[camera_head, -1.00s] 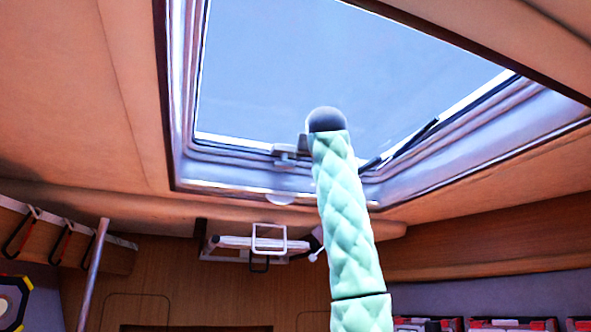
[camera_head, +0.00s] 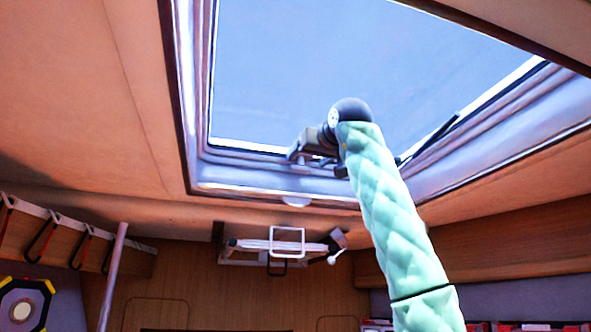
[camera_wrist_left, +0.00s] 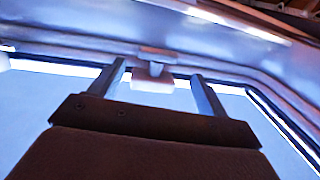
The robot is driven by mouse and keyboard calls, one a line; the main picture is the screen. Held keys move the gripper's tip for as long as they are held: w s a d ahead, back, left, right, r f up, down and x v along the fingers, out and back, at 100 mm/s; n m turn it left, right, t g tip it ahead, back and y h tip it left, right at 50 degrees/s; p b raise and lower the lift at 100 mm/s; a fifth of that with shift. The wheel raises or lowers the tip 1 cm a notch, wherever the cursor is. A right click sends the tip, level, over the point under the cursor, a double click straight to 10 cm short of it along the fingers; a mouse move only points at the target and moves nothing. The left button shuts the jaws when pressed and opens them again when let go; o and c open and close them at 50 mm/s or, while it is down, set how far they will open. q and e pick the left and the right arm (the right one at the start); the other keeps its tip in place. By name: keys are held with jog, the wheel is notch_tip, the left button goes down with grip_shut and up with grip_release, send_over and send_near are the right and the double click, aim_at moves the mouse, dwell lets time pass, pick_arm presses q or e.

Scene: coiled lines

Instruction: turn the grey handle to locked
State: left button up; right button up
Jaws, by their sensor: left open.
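The grey handle (camera_wrist_left: 152,78) is a small pale block with a short bar above it, on the skylight's frame. In the left wrist view it shows between the two spread fingers of my left gripper (camera_wrist_left: 158,69), apart from both. In the head view my left gripper (camera_head: 308,148) is raised to the near edge of the skylight, and it covers most or all of the handle. I cannot tell how far the fingertips are from the handle in depth. My right gripper is not in view.
The skylight (camera_head: 300,75) is a glass pane in a pale frame in the tan ceiling. A dark strut (camera_head: 430,138) runs along its right side. A wall rack (camera_head: 270,245), a pole (camera_head: 113,275) and hanging hooks (camera_head: 42,238) are lower down.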

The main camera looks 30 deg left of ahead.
aim_at(301, 166)
pick_arm(q)
jog(key=shift+w+a+r+p, duration=0.25)
jog(key=shift+w+a+p, duration=0.3)
jog(key=shift+a, duration=0.15)
jog(key=p+x, duration=0.2)
jog(key=x, duration=0.2)
jog(key=shift+w+a+f+p, duration=0.2)
jog(key=shift+w+a+p, duration=0.05)
jog(key=shift+a+p, duration=0.05)
jog(key=shift+a, duration=0.15)
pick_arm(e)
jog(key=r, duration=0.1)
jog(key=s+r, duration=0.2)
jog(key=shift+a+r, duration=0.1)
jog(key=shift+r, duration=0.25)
pick_arm(q)
jog(key=shift+w, duration=0.1)
jog(key=c, duration=1)
jog(key=shift+o, duration=0.2)
jog(key=shift+f+m+t+h+b, duration=0.3)
jog(key=shift+m+t+b, duration=0.1)
jog(key=shift+t+b, duration=0.15)
jog(key=shift+w+r+m+t+h+b, duration=0.1)
jog(key=shift+r+m+t+h+b, duration=0.05)
jog(key=shift+m+t+h+b, duration=0.3)
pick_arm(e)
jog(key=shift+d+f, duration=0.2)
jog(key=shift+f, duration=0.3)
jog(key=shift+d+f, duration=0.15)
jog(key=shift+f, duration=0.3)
